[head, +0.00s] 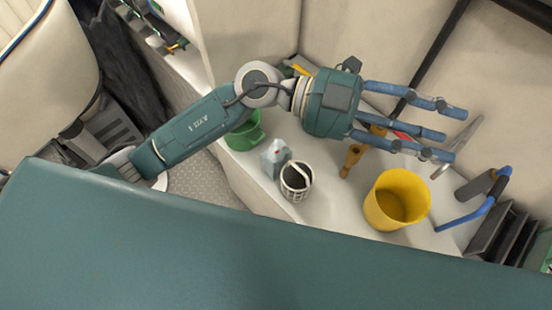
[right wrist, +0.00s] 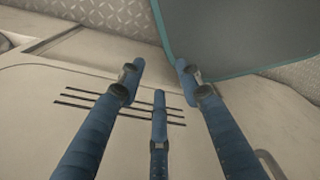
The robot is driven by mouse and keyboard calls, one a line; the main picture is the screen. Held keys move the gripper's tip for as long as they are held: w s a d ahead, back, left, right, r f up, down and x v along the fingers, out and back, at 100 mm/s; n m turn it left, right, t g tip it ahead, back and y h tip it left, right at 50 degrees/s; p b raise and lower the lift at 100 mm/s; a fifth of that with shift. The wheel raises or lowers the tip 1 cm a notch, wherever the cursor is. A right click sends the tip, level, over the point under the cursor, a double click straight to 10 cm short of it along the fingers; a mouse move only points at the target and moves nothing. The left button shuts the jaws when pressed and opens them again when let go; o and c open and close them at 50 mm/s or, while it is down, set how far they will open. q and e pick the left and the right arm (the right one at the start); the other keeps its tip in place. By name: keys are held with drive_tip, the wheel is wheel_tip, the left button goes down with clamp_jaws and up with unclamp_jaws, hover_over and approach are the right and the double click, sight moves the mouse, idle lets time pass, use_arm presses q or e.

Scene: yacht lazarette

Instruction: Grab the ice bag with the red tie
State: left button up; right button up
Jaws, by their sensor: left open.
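A small pale grey-blue bag with a red spot at its top (head: 275,157), which looks like the ice bag with the red tie, stands on the white shelf (head: 330,212) in the head view. It sits between a green mug and a white slatted cup. My left gripper (head: 446,134) is open and empty, its blue fingers pointing right, above the shelf and well to the right of the bag. My right gripper (right wrist: 158,80) shows in the right wrist view with its fingers spread and nothing between them, over a pale panel. The bag is not in that view.
The green mug (head: 244,136) and white slatted cup (head: 296,183) flank the bag closely. A brown bottle-like item (head: 352,158), a yellow bucket (head: 398,200) and a blue-handled tool (head: 480,213) stand farther right. Dark slotted pieces (head: 505,235) are at the right end.

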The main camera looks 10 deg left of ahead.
use_arm(q)
wheel_tip(320, 180, down, 8)
drive_tip(key=a+m+g+y, duration=0.1)
drive_tip(key=a+y, duration=0.1)
drive_tip(key=y, duration=0.3)
drive_tip(key=n+t+y, duration=0.3)
drive_tip(key=y, duration=1)
hover_over(276, 144)
drive_tip(key=f, duration=1.3)
drive_tip(key=shift+a+f, duration=0.15)
drive_tip(key=shift+a, duration=0.1)
drive_tip(key=f, duration=0.2)
drive_tip(key=f+p, duration=0.1)
drive_tip(key=f, duration=0.1)
drive_tip(key=shift+w+a+f, duration=0.1)
drive_tip(key=shift+a+f, duration=0.1)
drive_tip(key=shift+f, duration=0.05)
drive_tip(key=f, duration=0.1)
drive_tip(key=f+p, duration=0.1)
drive_tip(key=f, duration=0.1)
drive_tip(key=f+p, duration=0.1)
drive_tip(key=shift+d+f, duration=0.35)
drive_tip(key=shift+d, duration=0.05)
drive_tip(key=shift+f, duration=0.65)
clamp_jaws()
drive_tip(key=shift+r, duration=0.1)
